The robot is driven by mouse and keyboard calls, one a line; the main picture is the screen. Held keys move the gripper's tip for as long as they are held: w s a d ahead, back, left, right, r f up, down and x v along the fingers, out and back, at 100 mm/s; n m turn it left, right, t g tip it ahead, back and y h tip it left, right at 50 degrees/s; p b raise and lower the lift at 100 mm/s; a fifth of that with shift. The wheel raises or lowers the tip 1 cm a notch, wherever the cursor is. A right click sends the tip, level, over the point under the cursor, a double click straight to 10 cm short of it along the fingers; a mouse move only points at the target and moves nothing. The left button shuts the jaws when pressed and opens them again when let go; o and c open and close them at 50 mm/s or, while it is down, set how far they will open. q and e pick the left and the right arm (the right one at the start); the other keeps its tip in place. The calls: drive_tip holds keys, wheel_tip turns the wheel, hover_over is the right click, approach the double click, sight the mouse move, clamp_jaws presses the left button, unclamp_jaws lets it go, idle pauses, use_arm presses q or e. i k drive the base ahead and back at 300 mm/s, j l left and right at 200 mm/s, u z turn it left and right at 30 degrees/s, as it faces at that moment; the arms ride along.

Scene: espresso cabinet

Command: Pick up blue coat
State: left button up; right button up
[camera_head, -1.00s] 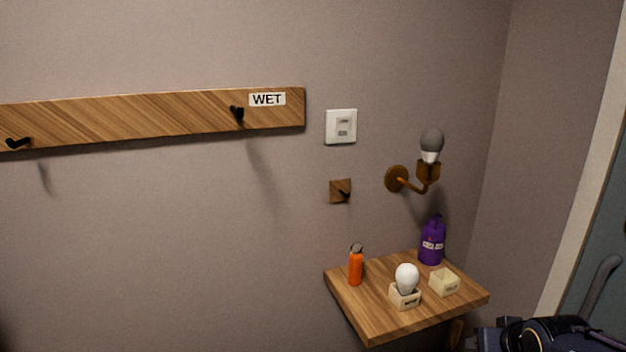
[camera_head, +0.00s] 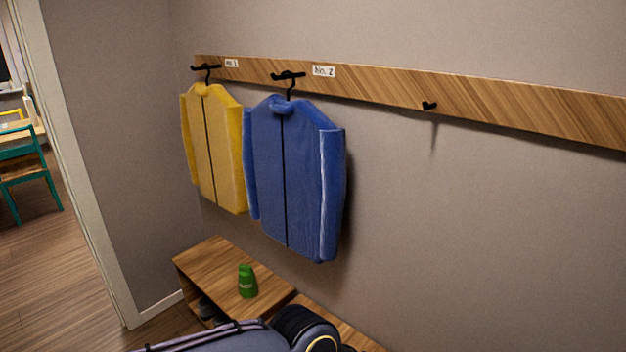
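The blue coat (camera_head: 292,175) hangs from a black hanger on the wooden rail, under the label "No. 2" (camera_head: 323,71). It hangs upright against the wall, left of the middle of the view. Its left edge is close beside a yellow coat (camera_head: 212,150). Part of my arm shows at the bottom of the view, below the coats and apart from them. Neither of my grippers is in view.
The wooden rail (camera_head: 500,103) runs along the wall, with an empty black hook (camera_head: 429,105) right of the blue coat. A wooden bench (camera_head: 215,262) below carries a green bottle (camera_head: 247,281). A doorway at left opens to a room with a teal chair (camera_head: 25,170).

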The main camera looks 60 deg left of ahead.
sight(293, 159)
drive_tip(key=u, duration=2.05)
